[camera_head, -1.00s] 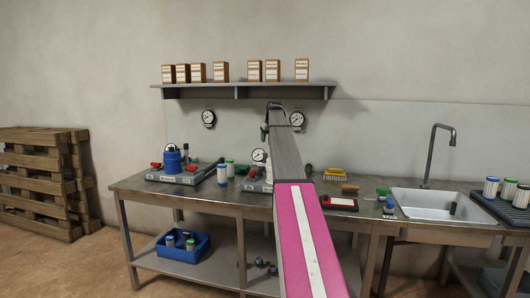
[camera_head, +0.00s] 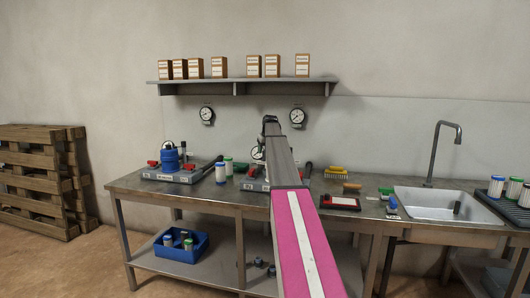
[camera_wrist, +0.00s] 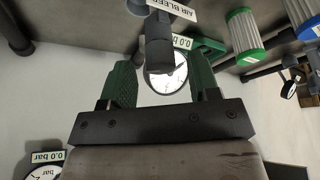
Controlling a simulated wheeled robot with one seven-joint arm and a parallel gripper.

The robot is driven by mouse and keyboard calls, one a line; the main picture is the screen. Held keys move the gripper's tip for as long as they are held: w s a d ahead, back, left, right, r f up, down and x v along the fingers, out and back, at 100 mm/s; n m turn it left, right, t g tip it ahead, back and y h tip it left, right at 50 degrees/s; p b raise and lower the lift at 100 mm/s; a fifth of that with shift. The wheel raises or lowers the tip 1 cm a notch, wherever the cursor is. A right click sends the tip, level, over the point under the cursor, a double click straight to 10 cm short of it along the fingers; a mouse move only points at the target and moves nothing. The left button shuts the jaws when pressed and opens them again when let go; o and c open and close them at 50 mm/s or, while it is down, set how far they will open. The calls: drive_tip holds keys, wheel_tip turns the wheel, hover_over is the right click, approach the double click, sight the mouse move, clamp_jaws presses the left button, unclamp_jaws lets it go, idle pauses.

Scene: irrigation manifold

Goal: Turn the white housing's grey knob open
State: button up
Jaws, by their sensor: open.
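In the wrist view my gripper (camera_wrist: 161,62) shows two green fingers spread apart. A dark grey knob-like part (camera_wrist: 157,45) stands between the fingertips, with a gap on each side. A white label reading "AIR BLEED" (camera_wrist: 172,10) is beside it. A round white gauge (camera_wrist: 167,76) shows behind it. I cannot make out the white housing, and the link between it and this grey part is not clear. In the head view my arm covers my gripper and most of the second manifold (camera_head: 254,184).
A manifold with a blue housing (camera_head: 170,160) stands at the bench's left. A green-capped cartridge (camera_wrist: 245,35) is right of the fingers in the wrist view. A shelf (camera_head: 240,81) with boxes hangs above.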

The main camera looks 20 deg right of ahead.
drive_tip(key=shift+w+f, duration=0.15)
drive_tip(key=shift+f, duration=0.25)
drive_tip(key=c, duration=0.9)
drive_tip(key=m+h, duration=0.1)
drive_tip(key=m, duration=0.2)
drive_tip(key=shift+a, duration=0.1)
drive_tip(key=shift+m+g+h, duration=0.5)
drive_tip(key=shift+m+h, duration=0.3)
drive_tip(key=shift+m, duration=1.3)
